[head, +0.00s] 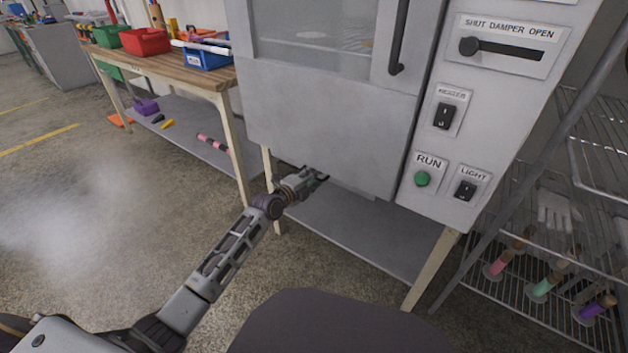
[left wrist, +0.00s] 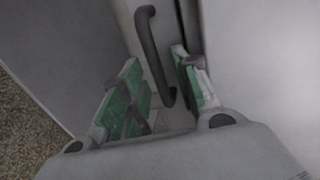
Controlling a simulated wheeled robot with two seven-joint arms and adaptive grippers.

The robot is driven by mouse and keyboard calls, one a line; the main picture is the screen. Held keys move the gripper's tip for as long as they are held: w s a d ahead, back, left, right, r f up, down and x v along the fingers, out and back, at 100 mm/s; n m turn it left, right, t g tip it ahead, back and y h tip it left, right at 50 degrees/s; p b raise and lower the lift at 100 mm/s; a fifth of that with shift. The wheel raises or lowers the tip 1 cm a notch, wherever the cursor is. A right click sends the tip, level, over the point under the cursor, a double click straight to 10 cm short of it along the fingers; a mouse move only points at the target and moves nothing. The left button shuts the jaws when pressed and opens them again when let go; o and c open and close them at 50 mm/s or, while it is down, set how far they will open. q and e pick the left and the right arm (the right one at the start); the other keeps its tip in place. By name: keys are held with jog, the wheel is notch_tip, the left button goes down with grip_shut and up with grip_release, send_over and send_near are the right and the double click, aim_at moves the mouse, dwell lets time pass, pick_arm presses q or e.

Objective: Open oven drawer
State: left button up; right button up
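The oven (head: 330,110) is a grey cabinet with a window in its front and a dark vertical bar handle (head: 398,40) at the right of that front. My left gripper (head: 320,178) is low in front of the oven's lower front, below and left of the handle in the head view. In the left wrist view my left gripper (left wrist: 155,95) is open, with green-padded fingers apart. A dark curved handle (left wrist: 155,60) shows between and beyond the fingers; I see no grip on it. My right gripper is not in view.
The oven's control panel (head: 480,110) with switches and a green RUN button (head: 422,179) is to the right. A wire rack (head: 560,230) with spools and a glove stands at far right. A wooden workbench (head: 150,68) with bins is at left. Open floor lies at left.

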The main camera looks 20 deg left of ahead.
pick_arm(q)
jog(key=shift+w+d, duration=0.2)
jog(key=shift+w, duration=0.25)
jog(key=shift+f, duration=0.1)
grip_shut()
